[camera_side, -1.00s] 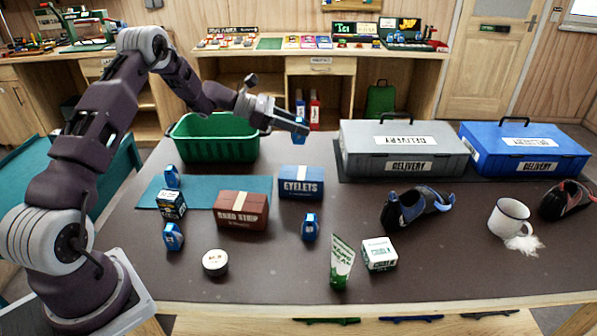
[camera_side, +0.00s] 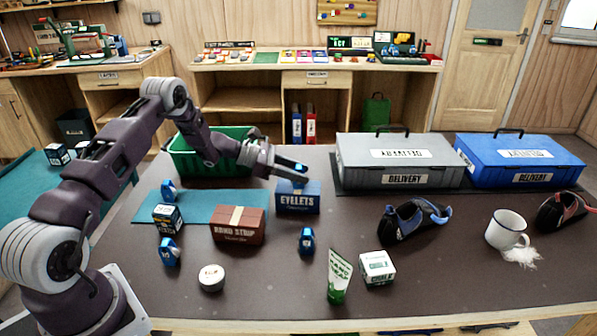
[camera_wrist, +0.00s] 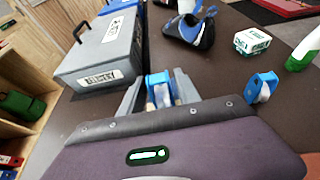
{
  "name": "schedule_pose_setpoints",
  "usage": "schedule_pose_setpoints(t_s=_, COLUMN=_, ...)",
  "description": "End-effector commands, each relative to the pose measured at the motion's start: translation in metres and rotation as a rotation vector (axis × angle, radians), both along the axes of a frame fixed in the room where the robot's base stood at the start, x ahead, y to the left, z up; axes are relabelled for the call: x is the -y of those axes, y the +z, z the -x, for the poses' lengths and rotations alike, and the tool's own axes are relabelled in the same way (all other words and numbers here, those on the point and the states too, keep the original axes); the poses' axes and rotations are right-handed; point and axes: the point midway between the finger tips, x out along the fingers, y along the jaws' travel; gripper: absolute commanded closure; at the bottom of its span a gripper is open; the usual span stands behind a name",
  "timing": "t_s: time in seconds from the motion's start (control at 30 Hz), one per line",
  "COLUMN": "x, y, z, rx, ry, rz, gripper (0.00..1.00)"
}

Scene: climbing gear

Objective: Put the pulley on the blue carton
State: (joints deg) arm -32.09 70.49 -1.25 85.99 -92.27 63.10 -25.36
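My gripper (camera_side: 296,172) is shut on a blue pulley (camera_wrist: 158,88), which shows between the fingers in the wrist view. In the side view the fingers are just over the blue carton (camera_side: 298,202), labelled EYELETS. The pulley's lower part is close above or touching the carton's top; I cannot tell which. The carton is hidden in the wrist view. Another blue pulley (camera_side: 307,240) stands on the table in front of the carton; it also shows in the wrist view (camera_wrist: 262,87). Two more blue pulleys (camera_side: 169,252) (camera_side: 168,190) stand at the left.
A brown box (camera_side: 238,226) stands left of the carton, with a green crate (camera_side: 200,165) behind. Grey (camera_side: 400,170) and blue (camera_side: 520,165) delivery cases stand at the back right. A climbing shoe (camera_side: 410,222), green tube (camera_side: 338,278), chalk box (camera_side: 377,268) and mug (camera_side: 506,230) stand on the right.

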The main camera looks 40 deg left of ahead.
Motion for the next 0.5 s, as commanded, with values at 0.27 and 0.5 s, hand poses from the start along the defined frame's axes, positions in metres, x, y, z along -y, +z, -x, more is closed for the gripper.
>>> schedule_pose_setpoints(t_s=0.27, x=0.0, y=0.0, z=0.0, rx=0.0, ry=0.0, rz=0.0, gripper=0.5)
schedule_pose_setpoints(t_s=0.5, x=-0.02, y=0.014, z=0.017, rx=0.0, ry=0.005, rz=-0.001, gripper=0.5)
